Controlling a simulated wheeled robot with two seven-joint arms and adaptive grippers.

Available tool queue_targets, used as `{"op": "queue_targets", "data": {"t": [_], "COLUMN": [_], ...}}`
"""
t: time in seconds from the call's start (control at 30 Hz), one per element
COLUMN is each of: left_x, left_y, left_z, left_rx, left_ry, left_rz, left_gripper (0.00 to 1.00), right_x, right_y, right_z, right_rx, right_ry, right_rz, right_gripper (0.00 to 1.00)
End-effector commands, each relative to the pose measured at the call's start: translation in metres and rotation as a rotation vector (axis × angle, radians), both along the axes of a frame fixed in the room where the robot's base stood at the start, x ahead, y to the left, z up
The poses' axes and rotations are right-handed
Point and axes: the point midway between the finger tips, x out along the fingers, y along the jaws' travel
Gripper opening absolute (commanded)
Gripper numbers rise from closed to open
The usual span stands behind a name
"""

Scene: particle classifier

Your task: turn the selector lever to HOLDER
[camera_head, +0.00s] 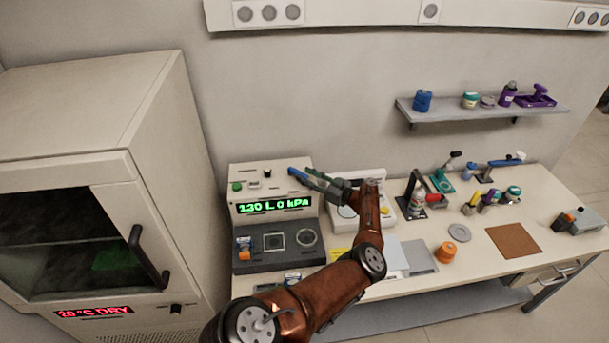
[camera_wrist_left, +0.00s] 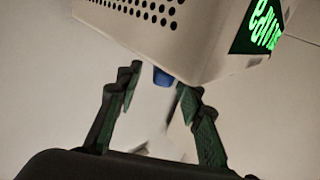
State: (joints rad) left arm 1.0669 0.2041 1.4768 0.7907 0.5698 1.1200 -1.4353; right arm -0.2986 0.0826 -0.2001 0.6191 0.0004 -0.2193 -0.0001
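The particle classifier (camera_head: 242,222) is a cream console with a green lit display (camera_head: 274,205) at the left of the bench. A blue lever-like piece (camera_head: 296,173) sticks out at its upper right corner; I take it for the selector lever. My left gripper (camera_head: 310,179) is at that corner, beside the blue piece. In the left wrist view the gripper (camera_wrist_left: 158,88) is open, and the blue tip (camera_wrist_left: 163,78) shows between and beyond its fingertips, under the cream housing (camera_wrist_left: 190,45). Contact cannot be told. Selector markings are not readable. My right gripper is not in view.
A cabinet (camera_head: 100,165) with a glass door stands left. A white device (camera_head: 343,212) is just right of the console, partly behind my arm. Bottles, a brown mat (camera_head: 513,241) and an orange roll (camera_head: 444,252) occupy the bench's right. A shelf (camera_head: 480,112) hangs above.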

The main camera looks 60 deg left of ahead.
Motion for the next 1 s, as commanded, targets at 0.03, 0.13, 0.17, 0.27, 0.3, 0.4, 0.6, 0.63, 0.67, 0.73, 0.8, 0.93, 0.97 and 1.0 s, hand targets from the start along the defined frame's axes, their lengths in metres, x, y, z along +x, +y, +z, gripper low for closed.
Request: {"op": "queue_targets", "data": {"t": [0.03, 0.13, 0.17, 0.27, 0.3, 0.4, 0.6, 0.63, 0.67, 0.73, 0.8, 0.93, 0.97, 1.0], "left_x": [0.005, 0.011, 0.013, 0.02, 0.023, 0.028, 0.035, 0.035, 0.036, 0.036, 0.036, 0.036, 0.036, 0.036], "left_y": [-0.009, -0.029, -0.035, -0.055, -0.062, -0.079, -0.098, -0.099, -0.1, -0.101, -0.102, -0.101, -0.101, -0.101], "left_z": [0.0, 0.0, 0.0, 0.0, 0.0, 0.001, 0.002, 0.002, 0.002, 0.002, 0.002, 0.002, 0.002, 0.001], "left_rx": [-0.001, -0.001, -0.001, 0.0, 0.0, 0.001, 0.003, 0.003, 0.003, 0.002, 0.002, 0.002, 0.002, 0.002], "left_ry": [0.0, -0.001, -0.001, 0.0, 0.0, -0.001, -0.001, -0.001, -0.001, 0.0, 0.0, 0.0, 0.0, 0.0], "left_rz": [-0.004, -0.004, -0.004, -0.004, -0.004, -0.003, -0.002, -0.001, -0.001, -0.001, -0.001, -0.001, -0.001, -0.001], "left_gripper": [0.35, 0.35, 0.35, 0.35, 0.35, 0.35, 0.35, 0.35, 0.35, 0.35, 0.35, 0.35, 0.35, 0.35], "right_x": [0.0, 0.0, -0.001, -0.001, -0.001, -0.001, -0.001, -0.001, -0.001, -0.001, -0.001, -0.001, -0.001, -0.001], "right_y": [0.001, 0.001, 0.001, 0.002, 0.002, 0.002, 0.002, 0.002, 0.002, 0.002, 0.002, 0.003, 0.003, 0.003], "right_z": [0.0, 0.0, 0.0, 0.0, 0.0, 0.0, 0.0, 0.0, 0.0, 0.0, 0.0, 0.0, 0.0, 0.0], "right_rx": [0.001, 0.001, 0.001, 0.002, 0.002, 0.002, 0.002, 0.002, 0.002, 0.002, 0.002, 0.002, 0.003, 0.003], "right_ry": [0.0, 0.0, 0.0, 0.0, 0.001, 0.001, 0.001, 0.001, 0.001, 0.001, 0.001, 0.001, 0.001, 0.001], "right_rz": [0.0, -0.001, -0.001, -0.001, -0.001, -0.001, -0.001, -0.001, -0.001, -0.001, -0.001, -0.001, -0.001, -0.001], "right_gripper": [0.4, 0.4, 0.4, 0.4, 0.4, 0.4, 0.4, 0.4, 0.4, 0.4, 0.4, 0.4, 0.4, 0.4]}}
